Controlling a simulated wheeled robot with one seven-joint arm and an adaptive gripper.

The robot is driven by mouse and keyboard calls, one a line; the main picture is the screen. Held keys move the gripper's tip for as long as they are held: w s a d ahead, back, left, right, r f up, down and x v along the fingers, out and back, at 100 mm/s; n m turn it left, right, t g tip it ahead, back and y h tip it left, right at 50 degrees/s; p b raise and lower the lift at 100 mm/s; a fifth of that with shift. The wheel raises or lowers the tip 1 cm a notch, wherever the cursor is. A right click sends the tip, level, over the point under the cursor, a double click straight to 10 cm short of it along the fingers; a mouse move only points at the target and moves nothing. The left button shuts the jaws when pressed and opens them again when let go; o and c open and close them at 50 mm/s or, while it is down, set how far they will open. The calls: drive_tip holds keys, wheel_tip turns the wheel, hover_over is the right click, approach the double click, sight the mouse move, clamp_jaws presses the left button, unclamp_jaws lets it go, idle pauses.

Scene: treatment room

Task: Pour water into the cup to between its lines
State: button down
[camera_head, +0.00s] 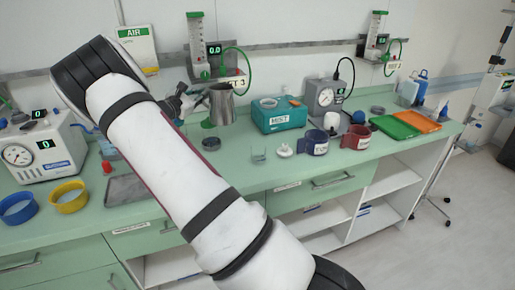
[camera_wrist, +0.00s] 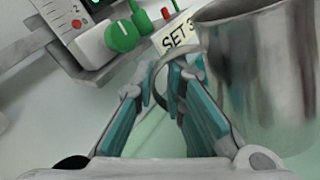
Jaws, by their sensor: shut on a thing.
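A grey metal jug (camera_head: 222,104) is upright near the back of the counter, left of the teal MIST box. In the wrist view the jug (camera_wrist: 265,75) fills the right side, with its handle between my fingers. My gripper (camera_head: 180,104) is shut on that handle; its teal-padded fingers (camera_wrist: 176,82) show in the wrist view. I cannot tell whether the jug's base touches the counter. A small clear cup (camera_head: 259,156) stands on the counter, in front of the jug and to its right. Its lines and contents are too small to make out. The jug's inside is hidden.
A white lidded piece (camera_head: 284,149) and blue mug (camera_head: 314,143) and red mug (camera_head: 356,139) stand right of the cup. The teal MIST box (camera_head: 278,114) is behind. Wall flowmeters (camera_head: 197,50) hang behind the jug.

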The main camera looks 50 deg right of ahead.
sight(232, 103)
drive_tip(key=shift+s+r, duration=0.15)
drive_tip(key=shift+s+d+r+m+p, duration=0.1)
drive_tip(key=shift+s+r+m+p, duration=0.2)
drive_tip(key=shift+s+m+p, duration=0.5)
drive_tip(key=shift+s+d+r+m+p, duration=0.1)
drive_tip(key=shift+s+d+m+p, duration=0.1)
drive_tip(key=shift+s+m+p, duration=0.65)
drive_tip(key=s+m+p, duration=0.2)
drive_tip(key=s+d+f+m+p, duration=0.1)
drive_tip(key=m, duration=0.1)
drive_tip(key=shift+s+y, duration=0.3)
drive_tip(key=shift+s, duration=0.1)
drive_tip(key=shift+s+d+r+m+p, duration=0.1)
drive_tip(key=shift+s+r+m+p, duration=0.1)
drive_tip(key=shift+s+m+p, duration=0.4)
drive_tip(key=shift+s+d+r+m+p, duration=0.15)
drive_tip(key=shift+s+m+p, duration=0.35)
drive_tip(key=shift+m, duration=0.55)
drive_tip(key=shift+s+d+f+m, duration=0.15)
drive_tip(key=shift+s+f+m, duration=0.5)
drive_tip(key=shift+f+m, duration=0.25)
drive_tip(key=shift+s+f+p, duration=0.1)
drive_tip(key=shift+s+p, duration=0.1)
drive_tip(key=shift+p, duration=0.2)
drive_tip(key=shift+s+d+f+m+p, duration=0.1)
drive_tip(key=shift+s+d+m+p, duration=0.2)
drive_tip(key=shift+s+m, duration=0.35)
